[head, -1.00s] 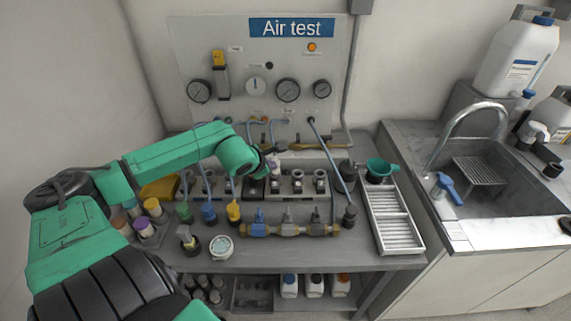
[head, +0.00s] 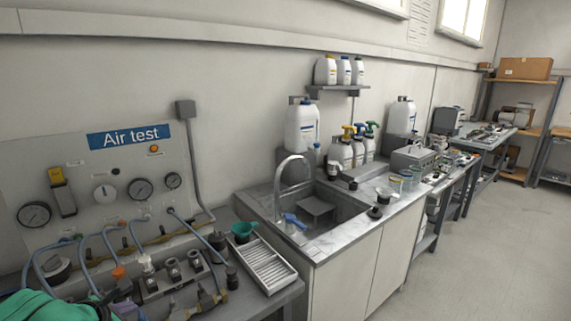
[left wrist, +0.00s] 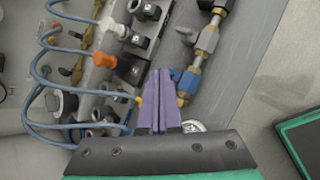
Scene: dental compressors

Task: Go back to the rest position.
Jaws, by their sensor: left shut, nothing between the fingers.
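My left gripper (left wrist: 160,80) shows in the left wrist view with its purple fingers pressed together and nothing between them. It is over the air test bench, beside a brass pipe with blue fittings (left wrist: 190,80) and a row of dark valve blocks (left wrist: 132,68). I cannot tell whether it touches anything. My right gripper is in neither view.
The Air test panel (head: 75,180) stands behind the bench, with blue hoses (left wrist: 62,85) close to the left gripper. A slatted tray (head: 266,266) and a sink (head: 325,225) are further right. Open floor (head: 480,265) lies at the right.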

